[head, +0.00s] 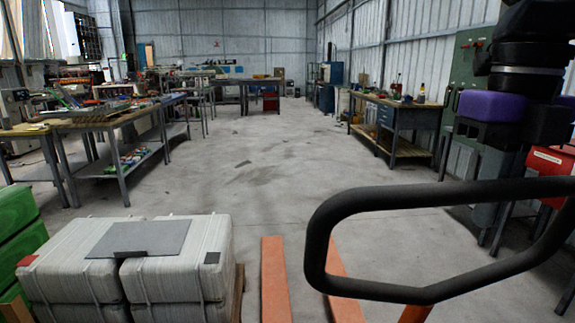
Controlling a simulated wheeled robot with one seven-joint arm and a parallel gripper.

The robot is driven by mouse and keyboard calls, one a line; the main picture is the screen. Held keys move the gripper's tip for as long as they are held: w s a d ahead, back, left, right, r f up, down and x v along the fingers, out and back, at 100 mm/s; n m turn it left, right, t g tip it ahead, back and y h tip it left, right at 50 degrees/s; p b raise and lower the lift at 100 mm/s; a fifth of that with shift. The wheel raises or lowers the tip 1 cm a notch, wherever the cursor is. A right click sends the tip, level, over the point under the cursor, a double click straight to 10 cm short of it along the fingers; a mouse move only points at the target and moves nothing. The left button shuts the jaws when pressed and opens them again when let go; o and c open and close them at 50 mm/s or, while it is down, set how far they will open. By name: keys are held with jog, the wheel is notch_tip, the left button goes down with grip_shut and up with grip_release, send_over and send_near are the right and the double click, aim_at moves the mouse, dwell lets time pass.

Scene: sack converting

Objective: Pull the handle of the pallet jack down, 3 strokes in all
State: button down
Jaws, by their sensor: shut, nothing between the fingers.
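The pallet jack's handle (318,240) is a thick black loop, large at the lower right in the head view. An orange shaft (416,314) joins it from below. Two orange forks (275,282) run along the floor beyond it. My gripper (508,142), black with a purple part above it, hangs at the upper right and looks shut and empty. In the picture it lies above the loop's right part, apart from it. Its fingertips are dark and hard to make out. The loop's far right end is cut off by the frame edge.
Stacked pale sacks (165,270) with a grey sheet (140,239) on top stand left of the forks. Green sacks (18,225) are at the left edge. Workbenches line the left (115,119) and right (396,108). The middle floor (260,175) is clear.

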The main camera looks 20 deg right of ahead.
jog(key=shift+w+d+f, duration=0.15)
jog(key=shift+w, duration=0.3)
jog(key=shift+w+d+f, duration=0.1)
jog(key=shift+w, duration=0.4)
jog(key=w+d+r+p, duration=0.1)
jog(key=w+p, duration=0.2)
jog(key=w, duration=0.3)
jog(key=shift+w+d+p, duration=0.2)
jog(key=shift+w+p, duration=0.1)
jog(key=shift+p, duration=0.05)
jog(key=shift+r, duration=0.1)
notch_tip(320, 180, up, 12)
jog(key=p, duration=0.9)
